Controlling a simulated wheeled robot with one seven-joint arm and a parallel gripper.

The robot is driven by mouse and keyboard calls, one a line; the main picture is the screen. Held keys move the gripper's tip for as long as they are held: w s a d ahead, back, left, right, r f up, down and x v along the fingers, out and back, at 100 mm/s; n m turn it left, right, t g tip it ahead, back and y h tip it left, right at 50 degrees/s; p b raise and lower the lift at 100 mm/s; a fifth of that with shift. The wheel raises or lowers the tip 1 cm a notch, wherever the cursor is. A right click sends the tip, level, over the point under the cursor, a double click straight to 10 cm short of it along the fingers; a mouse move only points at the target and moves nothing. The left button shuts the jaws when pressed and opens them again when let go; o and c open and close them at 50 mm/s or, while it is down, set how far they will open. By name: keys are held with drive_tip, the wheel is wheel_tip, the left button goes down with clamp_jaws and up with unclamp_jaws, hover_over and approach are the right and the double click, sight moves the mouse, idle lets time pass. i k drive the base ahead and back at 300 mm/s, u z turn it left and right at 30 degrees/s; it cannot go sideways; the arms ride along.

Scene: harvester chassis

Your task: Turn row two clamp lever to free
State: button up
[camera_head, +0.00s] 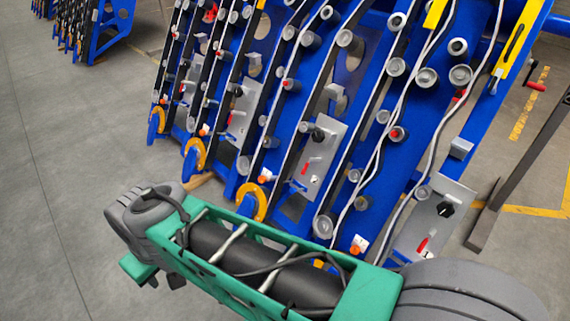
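The blue harvester chassis (387,170) has several slanted rows, each with rollers and a black belt. Several rows carry a grey plate with a small red lever: the front right red lever (422,245) on its plate (436,222), another red lever (305,167) on the middle plate (325,150), and a further red lever (230,119) on a plate (244,108) to the left. I cannot tell which lever is row two's clamp lever; the small row labels are unreadable. My green and grey arm crosses the bottom. My gripper is not visible.
Orange knobs, such as the front one (357,246), sit low on the rows. Yellow-orange curved tips (253,201) stick out at the lower ends. White cables (389,110) run along the right rows. Clear grey floor (70,170) lies left; another blue machine (105,25) stands behind.

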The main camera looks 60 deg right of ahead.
sight(306, 167)
drive_tip(key=z, duration=0.2)
drive_tip(key=i, duration=0.95)
drive_tip(key=z, duration=0.75)
drive_tip(key=i, duration=0.35)
drive_tip(key=z, duration=0.2)
